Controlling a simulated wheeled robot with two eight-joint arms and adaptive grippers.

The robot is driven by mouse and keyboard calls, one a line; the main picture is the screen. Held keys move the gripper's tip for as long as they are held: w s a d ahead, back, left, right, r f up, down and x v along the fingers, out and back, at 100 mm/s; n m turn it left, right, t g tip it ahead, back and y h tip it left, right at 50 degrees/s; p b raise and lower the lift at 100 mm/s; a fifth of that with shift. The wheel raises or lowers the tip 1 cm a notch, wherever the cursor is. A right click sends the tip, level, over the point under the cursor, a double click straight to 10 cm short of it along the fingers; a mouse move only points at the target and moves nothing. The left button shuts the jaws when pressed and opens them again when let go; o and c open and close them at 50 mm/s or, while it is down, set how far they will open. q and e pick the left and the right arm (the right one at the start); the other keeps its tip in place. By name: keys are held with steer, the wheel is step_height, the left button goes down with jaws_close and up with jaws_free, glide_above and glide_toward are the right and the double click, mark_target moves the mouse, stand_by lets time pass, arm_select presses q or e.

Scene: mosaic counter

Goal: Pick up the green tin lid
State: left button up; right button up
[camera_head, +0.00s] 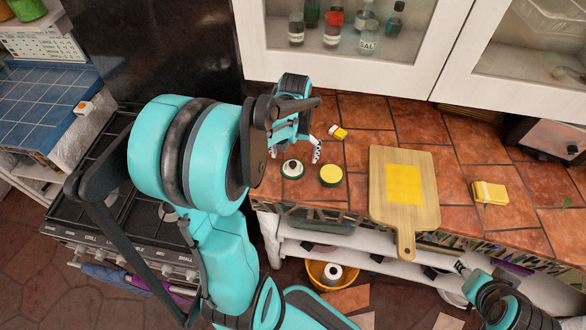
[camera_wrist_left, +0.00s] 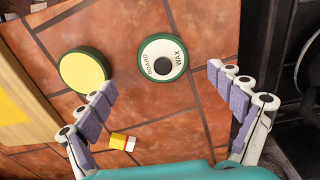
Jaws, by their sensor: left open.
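The green tin lid (camera_head: 292,169) lies flat on the tiled counter near its front edge. In the left wrist view the lid (camera_wrist_left: 163,60) has a green rim, a pale face lettered "BOARD WAX" and a dark round centre. The green-rimmed tin with a yellow top (camera_head: 331,176) stands beside it; it also shows in the left wrist view (camera_wrist_left: 85,70). My left gripper (camera_head: 296,148) is open and empty above the counter, just behind the lid in the head view. In the left wrist view the lid appears between its spread fingers (camera_wrist_left: 161,79). My right gripper (camera_head: 462,268) is partly seen at lower right.
A small yellow-and-white block (camera_head: 338,132) lies behind the tin. A wooden board (camera_head: 412,219) with a yellow cloth (camera_head: 404,185) is to the right, and a yellow sponge-like block (camera_head: 490,193) lies farther right. The stove (camera_head: 85,222) is left; wall cabinets (camera_head: 345,75) hang behind.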

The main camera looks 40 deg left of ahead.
mark_target(293, 164)
arm_select(q)
step_height(293, 164, down, 5)
steer(key=shift+s+a+r+b, duration=0.1)
steer(key=shift+a+r+b, duration=0.1)
steer(key=shift+b, duration=0.7)
steer(key=shift+r, duration=0.1)
steer(key=c, duration=1.4)
steer(key=shift+s+d, duration=0.1)
steer(key=shift+c, duration=0.9)
